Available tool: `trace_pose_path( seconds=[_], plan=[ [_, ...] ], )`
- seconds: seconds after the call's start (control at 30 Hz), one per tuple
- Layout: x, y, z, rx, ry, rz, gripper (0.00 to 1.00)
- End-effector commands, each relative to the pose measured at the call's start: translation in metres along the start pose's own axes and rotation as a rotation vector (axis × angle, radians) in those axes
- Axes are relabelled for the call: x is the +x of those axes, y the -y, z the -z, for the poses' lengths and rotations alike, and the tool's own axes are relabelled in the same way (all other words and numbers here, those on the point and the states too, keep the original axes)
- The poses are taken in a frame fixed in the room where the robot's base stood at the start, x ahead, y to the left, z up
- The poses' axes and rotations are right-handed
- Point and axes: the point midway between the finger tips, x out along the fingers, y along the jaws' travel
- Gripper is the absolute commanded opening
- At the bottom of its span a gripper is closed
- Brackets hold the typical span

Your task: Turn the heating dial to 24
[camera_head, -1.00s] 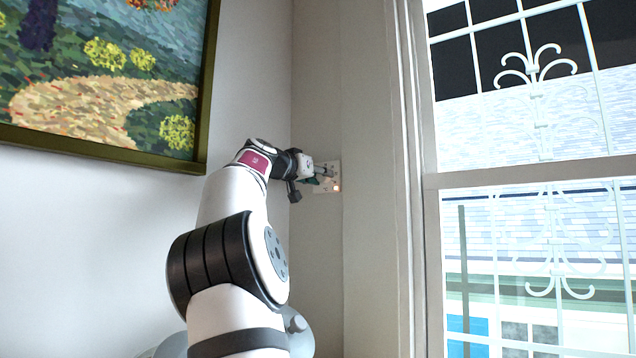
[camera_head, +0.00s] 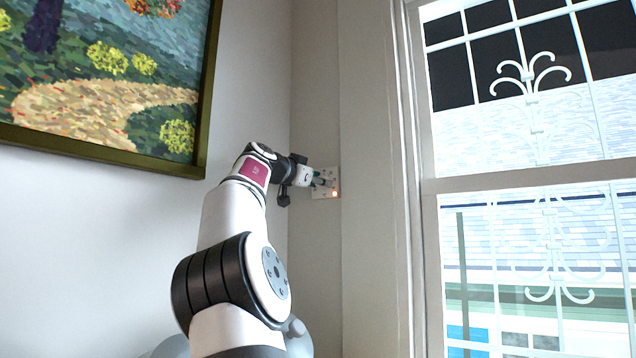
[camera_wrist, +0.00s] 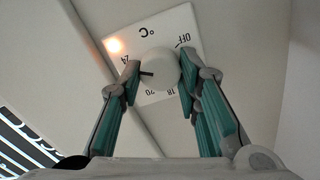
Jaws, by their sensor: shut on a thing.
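The heating dial is a round white knob (camera_wrist: 158,62) on a white plate (camera_wrist: 181,25), seen tilted in the wrist view. The plate carries OFF, °C, 24, 20 and 18. The knob's black pointer (camera_wrist: 146,73) points left, a little below the 24 mark (camera_wrist: 125,60). The left finger hides the scale between 24 and 20. My gripper (camera_wrist: 160,67) is shut on the knob, with one green-padded finger on each side. In the head view the plate (camera_head: 334,182) is on the wall, with my gripper (camera_head: 318,182) at it; the knob is hard to make out.
An orange light (camera_wrist: 113,45) glows on the plate near 24. A window with white scrollwork bars (camera_head: 535,75) stands right of the plate. A framed painting (camera_head: 100,80) hangs on the left wall.

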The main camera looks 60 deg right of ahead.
Motion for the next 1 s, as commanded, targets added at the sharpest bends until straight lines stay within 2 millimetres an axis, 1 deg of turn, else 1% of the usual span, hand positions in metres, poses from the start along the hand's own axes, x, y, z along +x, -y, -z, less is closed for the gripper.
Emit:
trace_pose_path(
  seconds=[0.03,0.27,0.3,0.37,0.73,0.87,1.0],
  plan=[
    [0.001,-0.001,-0.002,0.000,0.004,-0.005,0.03],
    [0.001,-0.001,-0.002,-0.001,0.004,-0.005,0.03],
    [0.001,-0.001,-0.002,-0.001,0.004,-0.005,0.38],
    [0.001,-0.001,-0.002,-0.001,0.004,-0.004,0.51],
    [-0.002,0.000,-0.001,-0.001,0.001,-0.001,0.51],
    [-0.009,0.001,0.000,0.001,0.002,0.001,0.51],
    [-0.023,0.002,-0.001,0.000,0.003,0.003,0.51]
  ],
)
